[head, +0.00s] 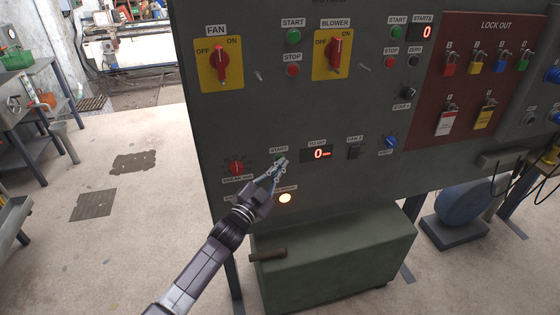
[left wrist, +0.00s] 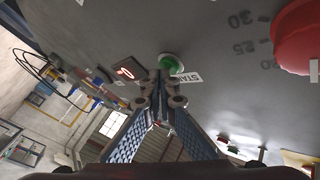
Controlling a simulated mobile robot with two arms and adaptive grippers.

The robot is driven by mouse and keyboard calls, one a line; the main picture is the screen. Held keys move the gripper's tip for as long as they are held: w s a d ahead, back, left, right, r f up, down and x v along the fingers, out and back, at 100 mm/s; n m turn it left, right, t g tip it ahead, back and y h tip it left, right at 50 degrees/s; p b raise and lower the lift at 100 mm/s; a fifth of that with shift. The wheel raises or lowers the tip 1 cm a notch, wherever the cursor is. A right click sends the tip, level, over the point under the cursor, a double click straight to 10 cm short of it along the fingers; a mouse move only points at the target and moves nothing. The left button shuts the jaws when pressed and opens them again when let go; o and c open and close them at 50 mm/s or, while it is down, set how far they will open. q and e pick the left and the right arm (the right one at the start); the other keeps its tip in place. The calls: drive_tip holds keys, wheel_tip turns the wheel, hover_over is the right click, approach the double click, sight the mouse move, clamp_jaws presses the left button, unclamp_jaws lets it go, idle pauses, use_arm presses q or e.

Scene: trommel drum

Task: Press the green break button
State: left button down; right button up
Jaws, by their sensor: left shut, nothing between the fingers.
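The green button (left wrist: 171,64) sits on the grey panel under a START label (head: 279,149). In the head view my fingers cover most of it. My left gripper (head: 281,164) comes up from the lower left, its fingers shut and empty. In the left wrist view the closed fingertips (left wrist: 160,78) overlap the lower left edge of the green button. I cannot tell whether they touch it. My right gripper is not in view.
A red dial (head: 236,167) is left of the button, and a red-digit display (head: 317,154) is right. A lit round lamp (head: 285,198) is below. A blue knob (head: 391,142) is farther right. A green box (head: 330,262) juts out under the panel.

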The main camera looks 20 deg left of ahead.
use_arm(q)
drive_tip(key=shift+w+a, duration=0.1)
drive_tip(key=shift+w, duration=0.05)
idle(0.4)
drive_tip(key=shift+s+d+p, duration=0.4)
drive_tip(key=shift+s+d, duration=0.1)
drive_tip(key=shift+s, duration=0.25)
drive_tip(key=s+d+p, duration=0.1)
drive_tip(key=s, duration=0.1)
drive_tip(key=s+d+p, duration=0.1)
drive_tip(key=s, duration=0.1)
drive_tip(key=shift+d, duration=0.4)
idle(0.5)
